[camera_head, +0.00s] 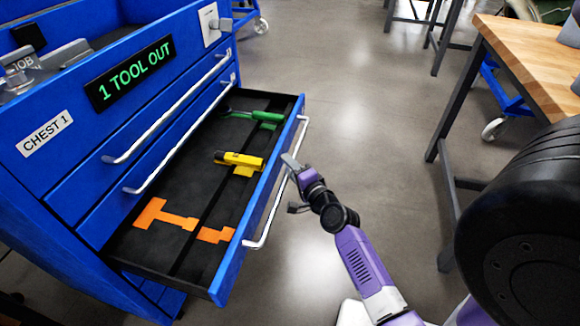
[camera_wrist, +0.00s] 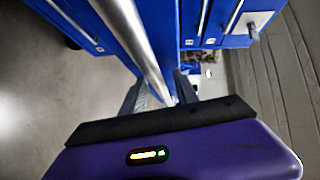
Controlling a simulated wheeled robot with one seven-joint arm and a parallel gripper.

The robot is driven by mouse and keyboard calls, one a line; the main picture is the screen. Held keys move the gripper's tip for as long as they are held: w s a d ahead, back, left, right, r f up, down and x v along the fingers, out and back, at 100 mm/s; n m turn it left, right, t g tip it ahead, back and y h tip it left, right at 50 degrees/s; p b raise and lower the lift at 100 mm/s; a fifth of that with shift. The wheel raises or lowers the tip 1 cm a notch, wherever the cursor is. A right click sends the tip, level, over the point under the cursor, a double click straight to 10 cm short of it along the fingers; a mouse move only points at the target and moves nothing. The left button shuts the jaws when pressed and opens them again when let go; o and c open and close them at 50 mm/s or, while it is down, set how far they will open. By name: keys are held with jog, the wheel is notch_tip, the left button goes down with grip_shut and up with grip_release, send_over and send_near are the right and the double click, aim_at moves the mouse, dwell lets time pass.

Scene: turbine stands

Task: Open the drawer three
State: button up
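The third drawer (camera_head: 160,248) of the blue chest labelled CHEST 1 stands pulled far out, its dark foam interior showing. Its pale bar handle (camera_head: 274,212) runs along the drawer front. My gripper (camera_head: 290,165) is at the far part of this handle. In the wrist view the handle (camera_wrist: 143,45) runs down between the two fingers (camera_wrist: 162,92), which sit close on either side of it. The exact contact is partly hidden. The two drawers above, with handles (camera_head: 165,110) and (camera_head: 180,137), are shut.
In the drawer lie a yellow tool (camera_head: 240,159) and a green-handled tool (camera_head: 262,116); an orange cutout (camera_head: 165,217) is empty. A sign (camera_head: 135,73) reads 1 TOOL OUT. A wooden-topped bench (camera_head: 530,58) stands right. The floor between is clear.

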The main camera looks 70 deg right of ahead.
grip_shut()
dwell(1.4)
